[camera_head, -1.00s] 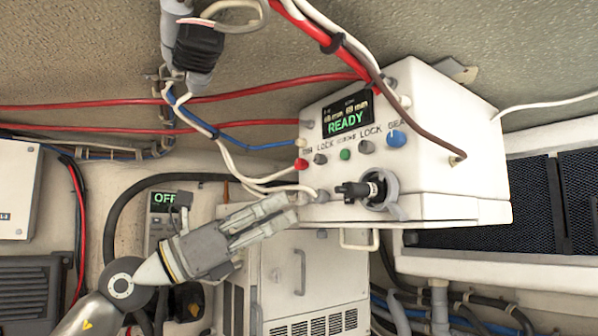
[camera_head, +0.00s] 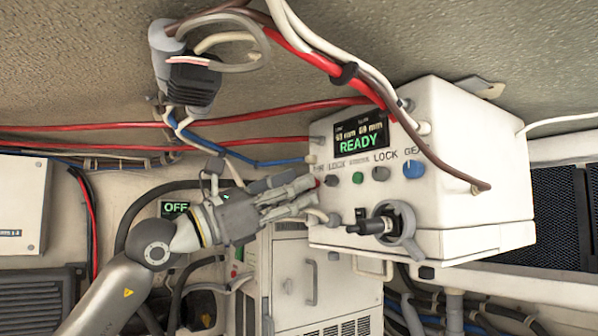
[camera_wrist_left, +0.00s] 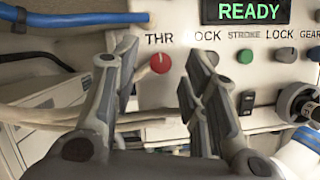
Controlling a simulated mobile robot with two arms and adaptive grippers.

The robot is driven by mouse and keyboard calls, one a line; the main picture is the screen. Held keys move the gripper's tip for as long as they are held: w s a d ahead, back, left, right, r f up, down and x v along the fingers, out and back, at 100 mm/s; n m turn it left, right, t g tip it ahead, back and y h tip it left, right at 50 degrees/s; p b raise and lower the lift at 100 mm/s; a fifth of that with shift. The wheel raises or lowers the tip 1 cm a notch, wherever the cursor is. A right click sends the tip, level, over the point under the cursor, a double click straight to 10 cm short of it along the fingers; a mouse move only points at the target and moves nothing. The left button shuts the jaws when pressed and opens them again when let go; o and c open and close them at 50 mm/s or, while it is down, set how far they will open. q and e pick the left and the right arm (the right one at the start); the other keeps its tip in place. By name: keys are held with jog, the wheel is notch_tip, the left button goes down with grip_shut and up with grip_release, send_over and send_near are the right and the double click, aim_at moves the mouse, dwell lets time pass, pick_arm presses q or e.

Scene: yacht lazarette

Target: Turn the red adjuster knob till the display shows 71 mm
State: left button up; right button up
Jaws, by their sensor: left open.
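The red adjuster knob (camera_wrist_left: 161,63) sits on the white control box (camera_head: 480,150) under the label THR. In the left wrist view it shows between my fingers, beyond their tips. In the head view my fingers mostly hide it. My left gripper (camera_head: 312,194) is open, its fingertips close to the box front at the knob; it also shows in the left wrist view (camera_wrist_left: 160,78). I cannot tell whether a finger touches the knob. The display (camera_head: 361,138) reads READY in green, with two small mm values above that look like 60-something. My right gripper is not in view.
Right of the red knob are a grey LOCK knob (camera_wrist_left: 207,58), a green STROKE knob (camera_wrist_left: 244,57), another grey knob (camera_wrist_left: 281,57) and a blue GEAR knob (camera_head: 413,169). A black key-like part (camera_head: 372,226) juts out below. Cables (camera_head: 262,162) run close left of the box.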

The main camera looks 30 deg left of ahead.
pick_arm(q)
jog(key=shift+w+d+r, duration=0.25)
jog(key=shift+w+d, duration=0.05)
jog(key=shift+w, duration=0.2)
grip_shut()
jog(key=shift+m+p, duration=0.3)
jog(key=shift+m, duration=0.2)
jog(key=shift+a+r+m+g+h+p, duration=0.1)
jog(key=shift+m+g+h+p, duration=0.4)
jog(key=shift+m, duration=1.15)
jog(key=shift+a+r+m+g+h+p, duration=0.15)
jog(key=shift+m+g+h, duration=0.65)
jog(key=shift+m, duration=0.85)
jog(key=shift+f+m+g, duration=0.1)
jog(key=shift+m+g, duration=0.2)
